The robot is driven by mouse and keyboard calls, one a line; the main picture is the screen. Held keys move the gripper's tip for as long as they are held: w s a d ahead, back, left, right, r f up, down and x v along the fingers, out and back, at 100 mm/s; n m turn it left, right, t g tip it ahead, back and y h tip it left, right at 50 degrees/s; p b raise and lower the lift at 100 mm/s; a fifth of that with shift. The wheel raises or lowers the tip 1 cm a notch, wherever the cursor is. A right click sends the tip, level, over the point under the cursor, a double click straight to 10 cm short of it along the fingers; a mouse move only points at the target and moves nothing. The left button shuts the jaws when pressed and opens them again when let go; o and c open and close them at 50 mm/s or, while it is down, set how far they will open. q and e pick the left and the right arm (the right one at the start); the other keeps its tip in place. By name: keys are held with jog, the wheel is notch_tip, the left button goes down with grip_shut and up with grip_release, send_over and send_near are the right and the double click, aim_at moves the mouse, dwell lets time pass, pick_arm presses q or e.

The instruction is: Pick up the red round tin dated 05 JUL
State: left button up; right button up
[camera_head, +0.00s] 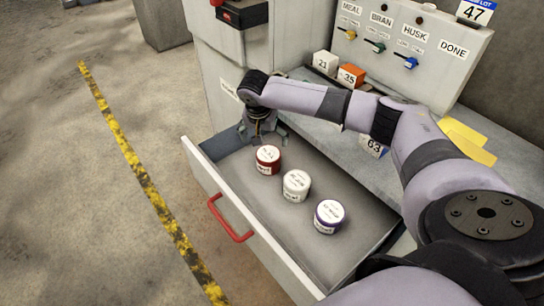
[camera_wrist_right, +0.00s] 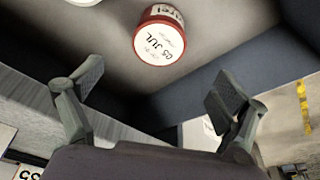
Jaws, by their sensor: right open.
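The red round tin (camera_head: 268,167) stands upright in the open drawer, at the far end of a row of three tins. In the right wrist view its white lid (camera_wrist_right: 158,42) reads 05 JUL. My right gripper (camera_head: 263,136) is over the drawer's far end, just beyond the red tin. In the wrist view the jaws of my right gripper (camera_wrist_right: 158,88) are apart with nothing between them, and the tin lies ahead of the fingertips, untouched. My left gripper is not in view.
A white tin (camera_head: 296,186) and a purple-banded tin (camera_head: 329,217) stand nearer in the drawer. The drawer front (camera_head: 264,257) has a red handle (camera_head: 230,219). Blocks numbered 21 (camera_head: 325,62) and 35 (camera_head: 351,76) sit on the counter below a switch panel (camera_head: 440,45).

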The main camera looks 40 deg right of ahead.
aim_at(268, 154)
jog(key=x, duration=0.6)
jog(key=shift+f, duration=0.15)
jog(key=shift+b+x, duration=0.35)
jog(key=shift+x, duration=1.25)
jog(key=x, duration=0.4)
jog(key=shift+f+b, duration=0.25)
jog(key=shift+b, duration=0.05)
jog(key=shift+d+f, duration=0.1)
jog(key=shift+f, duration=0.15)
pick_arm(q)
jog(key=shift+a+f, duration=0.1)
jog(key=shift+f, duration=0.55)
pick_arm(e)
jog(key=shift+c, duration=0.2)
jog(key=c, duration=1.5)
